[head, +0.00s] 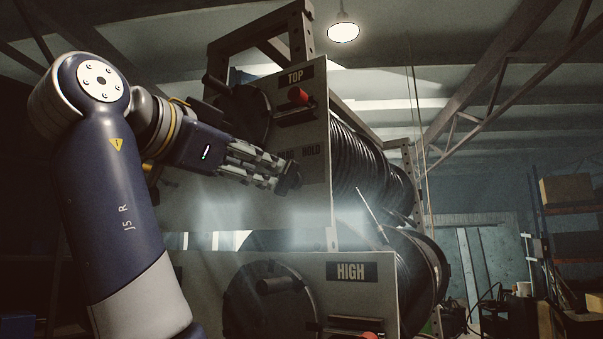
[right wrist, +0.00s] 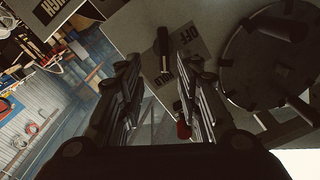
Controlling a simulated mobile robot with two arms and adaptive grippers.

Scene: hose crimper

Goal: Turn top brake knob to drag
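The top panel (head: 190,205) carries a TOP label (head: 294,77) and a dark brake plate with DRAG and HOLD lettering (head: 300,151). The wrist view shows OFF on this plate (right wrist: 187,34), and a dark bar-shaped knob (right wrist: 163,48) on it. My right gripper (head: 287,178) is in front of the plate and hides the knob in the head view. In the wrist view my right gripper (right wrist: 158,65) is open, its fingers apart, with the knob seen between and just beyond the tips. Contact and the knob's exact setting cannot be told. My left gripper is out of view.
A red-ended lever (head: 298,96) juts out above the plate. A dark round crank disc (right wrist: 275,52) is beside it. The lower panel has a HIGH label (head: 351,271) and its own disc (head: 265,305). Hose reels (head: 365,165) sit behind the panels.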

